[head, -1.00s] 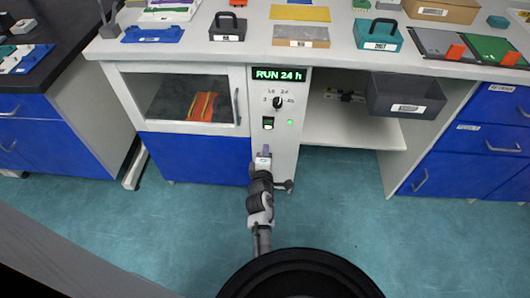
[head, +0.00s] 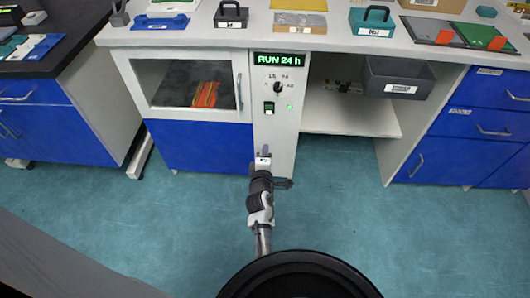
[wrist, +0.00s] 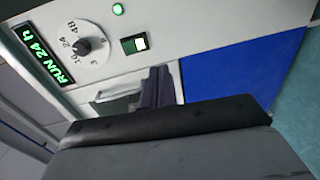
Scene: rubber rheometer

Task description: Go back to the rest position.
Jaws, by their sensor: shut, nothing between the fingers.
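My gripper (head: 265,150) is in front of the lower part of the control panel, below the lit switch. In the wrist view its dark fingers (wrist: 157,88) are together with nothing between them. The control panel (head: 274,135) has a green display (head: 282,58) reading "RUN 24 h". Below it are a round dial (head: 278,88), a rocker switch (head: 269,108) and a green lamp (head: 290,108). The wrist view also shows the display (wrist: 48,58), the dial (wrist: 84,45) and the lit switch (wrist: 134,44).
The glass-fronted chamber (head: 170,85) left of the panel is closed, with orange strips (head: 205,94) inside. A grey bin (head: 395,92) hangs under the bench at right. The bench top (head: 340,40) carries trays and boxes. The teal floor (head: 350,215) in front is clear.

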